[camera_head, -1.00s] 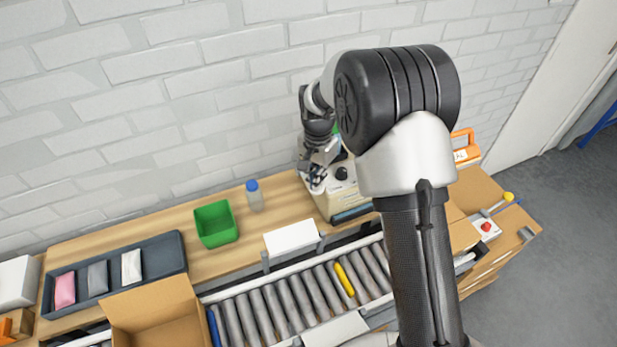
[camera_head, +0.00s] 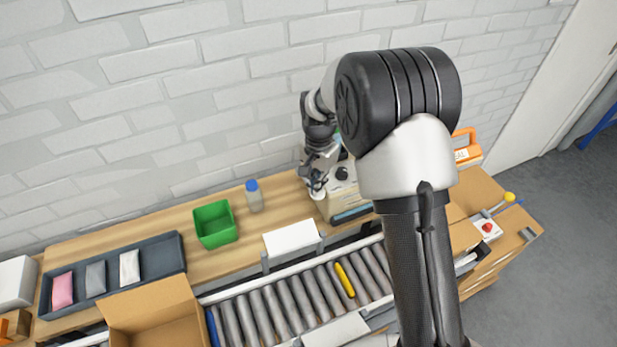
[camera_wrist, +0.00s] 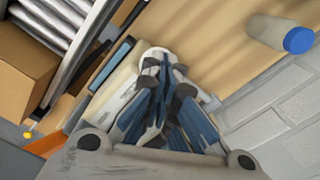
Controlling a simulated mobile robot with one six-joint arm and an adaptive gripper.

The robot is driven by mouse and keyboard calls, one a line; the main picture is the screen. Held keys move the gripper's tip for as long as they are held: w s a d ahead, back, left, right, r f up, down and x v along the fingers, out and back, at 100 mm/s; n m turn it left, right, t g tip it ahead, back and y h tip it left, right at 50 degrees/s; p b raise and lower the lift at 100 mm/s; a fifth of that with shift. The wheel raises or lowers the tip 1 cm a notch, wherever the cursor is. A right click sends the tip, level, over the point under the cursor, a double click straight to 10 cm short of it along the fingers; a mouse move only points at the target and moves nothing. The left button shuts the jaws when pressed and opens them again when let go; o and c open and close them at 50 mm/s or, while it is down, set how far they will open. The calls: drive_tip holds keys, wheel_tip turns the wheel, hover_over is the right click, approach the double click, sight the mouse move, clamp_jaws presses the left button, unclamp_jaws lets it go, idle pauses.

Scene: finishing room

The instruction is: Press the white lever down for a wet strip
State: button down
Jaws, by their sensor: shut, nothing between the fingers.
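The cream machine (camera_head: 338,203) stands on the wooden bench against the brick wall, with a dark knob on its side and a dark slot along its front. My gripper (camera_head: 318,186) is shut and empty, pointing down at the machine's left end. In the wrist view the closed fingers (camera_wrist: 160,85) reach over the machine (camera_wrist: 108,95). A white rounded part (camera_wrist: 156,54), which looks like the lever's end, shows just past the fingertips. I cannot tell whether they touch it. The rest of the lever is hidden by the fingers, and my arm covers the machine's right part.
A blue-capped bottle (camera_head: 254,196) and a green bin (camera_head: 215,224) stand left of the machine. An orange-handled device (camera_head: 467,150) stands right. Bare bench lies between bottle and machine.

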drive_tip(key=shift+f, duration=0.15)
drive_tip(key=shift+s+d+f+b, duration=0.1)
drive_tip(key=shift+s+f+b, duration=0.1)
drive_tip(key=shift+f+b, duration=0.15)
drive_tip(key=shift+f, duration=0.15)
idle(0.5)
drive_tip(key=shift+s+d+f, duration=0.1)
drive_tip(key=shift+s+f, duration=0.1)
drive_tip(key=shift+f, duration=0.15)
drive_tip(key=shift+s+f+b, duration=0.1)
drive_tip(key=shift+f+b, duration=0.05)
drive_tip(key=shift+b, duration=0.15)
